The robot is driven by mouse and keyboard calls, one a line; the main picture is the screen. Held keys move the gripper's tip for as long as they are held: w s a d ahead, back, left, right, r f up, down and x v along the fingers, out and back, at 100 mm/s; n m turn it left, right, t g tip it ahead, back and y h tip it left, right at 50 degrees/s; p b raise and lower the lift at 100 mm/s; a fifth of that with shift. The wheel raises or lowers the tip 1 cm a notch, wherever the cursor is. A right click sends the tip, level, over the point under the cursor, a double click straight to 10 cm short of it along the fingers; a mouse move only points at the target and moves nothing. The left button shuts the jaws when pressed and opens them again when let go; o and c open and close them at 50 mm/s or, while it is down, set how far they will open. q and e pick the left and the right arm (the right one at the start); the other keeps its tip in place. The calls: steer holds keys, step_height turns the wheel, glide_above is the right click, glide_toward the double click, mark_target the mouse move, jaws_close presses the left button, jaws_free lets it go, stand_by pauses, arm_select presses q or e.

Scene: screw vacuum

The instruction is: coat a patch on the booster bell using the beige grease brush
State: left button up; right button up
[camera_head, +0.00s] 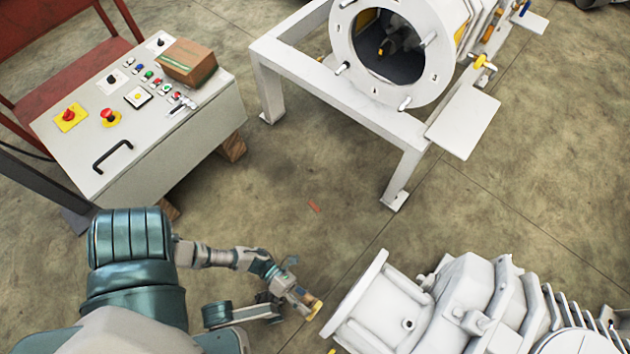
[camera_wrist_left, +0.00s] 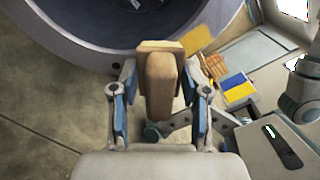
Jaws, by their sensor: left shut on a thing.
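My left gripper (camera_head: 290,286) is shut on the beige grease brush (camera_head: 315,309) in the head view. In the left wrist view the brush (camera_wrist_left: 160,85) stands between the two fingers of my left gripper (camera_wrist_left: 158,92), its wide end pointing away. The booster bell appears to be the pale flared flange (camera_head: 356,292) of the white machine, just right of the brush in the head view. A round grey rim (camera_wrist_left: 75,62) with a dark inside lies beyond the brush in the left wrist view. I cannot tell whether the brush touches it. My right gripper is not in view.
A white frame (camera_head: 340,88) carries a round open housing (camera_head: 388,100) at the top. The concrete floor (camera_head: 290,225) between them is mostly clear.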

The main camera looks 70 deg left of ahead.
arm_select(q)
steer(key=shift+v, duration=0.9)
steer(key=shift+v, duration=1.45)
